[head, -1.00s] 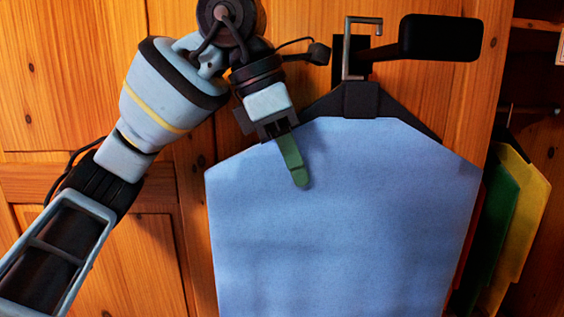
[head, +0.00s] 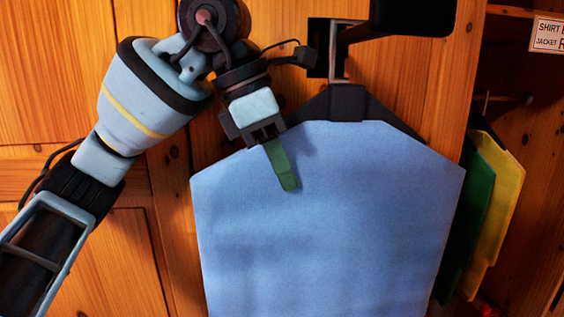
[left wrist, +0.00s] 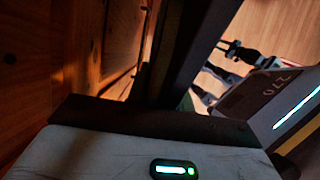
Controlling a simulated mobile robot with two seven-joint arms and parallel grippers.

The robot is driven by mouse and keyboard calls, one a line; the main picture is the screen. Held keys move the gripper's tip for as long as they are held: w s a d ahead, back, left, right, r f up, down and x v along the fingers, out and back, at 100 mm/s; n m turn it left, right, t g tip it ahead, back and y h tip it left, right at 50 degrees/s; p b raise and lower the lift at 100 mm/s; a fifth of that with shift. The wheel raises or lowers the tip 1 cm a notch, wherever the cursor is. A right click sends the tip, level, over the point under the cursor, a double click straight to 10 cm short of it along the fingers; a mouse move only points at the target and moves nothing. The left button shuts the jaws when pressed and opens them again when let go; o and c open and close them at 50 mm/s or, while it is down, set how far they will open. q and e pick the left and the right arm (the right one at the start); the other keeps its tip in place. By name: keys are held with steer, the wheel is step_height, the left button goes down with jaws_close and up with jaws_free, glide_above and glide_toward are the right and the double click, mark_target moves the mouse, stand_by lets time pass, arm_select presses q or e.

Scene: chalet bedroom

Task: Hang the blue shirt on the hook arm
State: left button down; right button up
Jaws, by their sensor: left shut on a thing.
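The blue shirt (head: 330,220) hangs on a dark hanger (head: 347,102) in the head view, its front towards me. A squared grey metal hook (head: 341,55) rises from the hanger. The black hook arm (head: 370,30) comes from a dark wall plate (head: 317,50) and ends in a large black block at the top edge. The hook's top overlaps the arm; I cannot tell if it rests on it. My left gripper (head: 280,166) is shut at the shirt's upper left shoulder, its green finger over the front. My right gripper is not in view.
Green (head: 470,220) and yellow (head: 497,210) garments hang in an open wooden compartment at right, close to the shirt's edge. A label (head: 549,35) is fixed above them. Wooden panels (head: 60,70) stand behind my left arm.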

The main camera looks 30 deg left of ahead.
arm_select(q)
steer(key=c, duration=1.2)
jaws_free()
steer(key=shift+o, duration=0.2)
steer(key=p+v, duration=0.1)
steer(key=v, duration=0.7)
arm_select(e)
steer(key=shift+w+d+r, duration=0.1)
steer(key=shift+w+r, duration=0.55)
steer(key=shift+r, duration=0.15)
arm_select(q)
steer(key=shift+f, duration=0.1)
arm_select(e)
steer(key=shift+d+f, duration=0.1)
